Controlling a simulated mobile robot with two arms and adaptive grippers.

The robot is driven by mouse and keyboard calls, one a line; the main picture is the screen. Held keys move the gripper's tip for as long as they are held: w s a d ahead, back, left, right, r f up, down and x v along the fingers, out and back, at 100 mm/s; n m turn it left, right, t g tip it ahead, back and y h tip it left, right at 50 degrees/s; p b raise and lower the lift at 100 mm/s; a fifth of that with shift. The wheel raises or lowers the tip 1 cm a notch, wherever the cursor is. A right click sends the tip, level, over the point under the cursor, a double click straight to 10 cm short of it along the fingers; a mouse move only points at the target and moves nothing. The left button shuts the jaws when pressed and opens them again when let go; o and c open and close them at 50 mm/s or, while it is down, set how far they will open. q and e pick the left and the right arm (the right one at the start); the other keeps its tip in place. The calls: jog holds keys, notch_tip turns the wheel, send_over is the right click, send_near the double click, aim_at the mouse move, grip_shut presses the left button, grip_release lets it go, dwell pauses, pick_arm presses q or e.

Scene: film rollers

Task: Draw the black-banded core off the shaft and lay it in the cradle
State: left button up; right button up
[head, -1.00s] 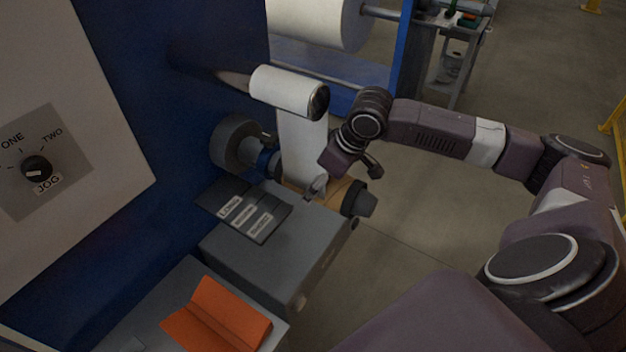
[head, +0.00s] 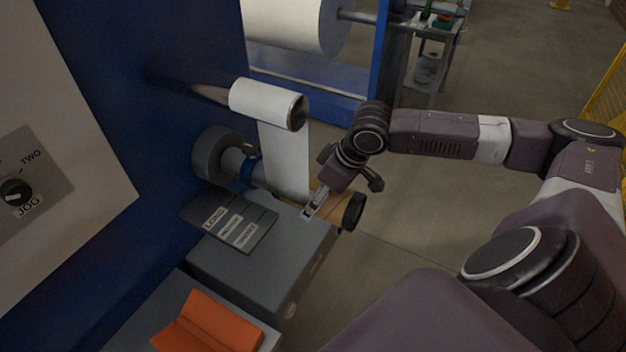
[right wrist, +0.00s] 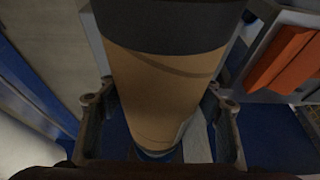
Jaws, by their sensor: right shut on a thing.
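The brown core (head: 322,193) has a black band (head: 353,211) at its outer right end. It lies across the machine, in line with the blue-collared shaft (head: 249,170). My right gripper (head: 312,210) is shut on the core. In the right wrist view the core (right wrist: 160,90) stands between the two fingers, with its black band (right wrist: 170,28) at the top. A bit of blue shows at its far end; how much shaft is inside is hidden. The orange cradle (head: 222,325) sits at the lower left, with nothing in it. My left gripper is not in view.
A white sheet (head: 287,160) hangs from a white roll (head: 268,102) beside the core. A grey box (head: 262,262) with a dark labelled panel (head: 230,222) stands between core and cradle. A blue machine wall (head: 90,90) rises at left. Open floor lies right.

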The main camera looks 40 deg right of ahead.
aim_at(355, 224)
jog(key=shift+s+d+p, duration=0.25)
jog(key=shift+s+d, duration=0.1)
jog(key=shift+s, duration=0.5)
jog(key=shift+s+d+p, duration=0.2)
jog(key=shift+s+d, duration=0.1)
jog(key=shift+s, duration=0.55)
jog(key=shift+s+d+p, duration=0.3)
jog(key=shift+s+p, duration=0.05)
jog(key=shift+s, duration=0.4)
jog(key=shift+s+d+p, duration=0.35)
jog(key=shift+s+p, duration=0.05)
jog(key=shift+s, duration=0.4)
jog(key=shift+s+d+p, duration=0.3)
jog(key=shift+s+p, duration=0.05)
jog(key=shift+s, duration=0.4)
jog(key=shift+s, duration=0.1)
jog(key=shift+s+d+r+p, duration=0.1)
jog(key=shift+s+d+p, duration=0.2)
jog(key=shift+s, duration=0.25)
jog(key=shift+s+d+p, duration=0.2)
jog(key=shift+s+p, duration=0.05)
jog(key=shift+s, duration=0.25)
jog(key=shift+s+d, duration=0.25)
jog(key=shift+s, duration=0.35)
jog(key=shift+s+d, duration=0.2)
jog(key=shift+s, duration=0.4)
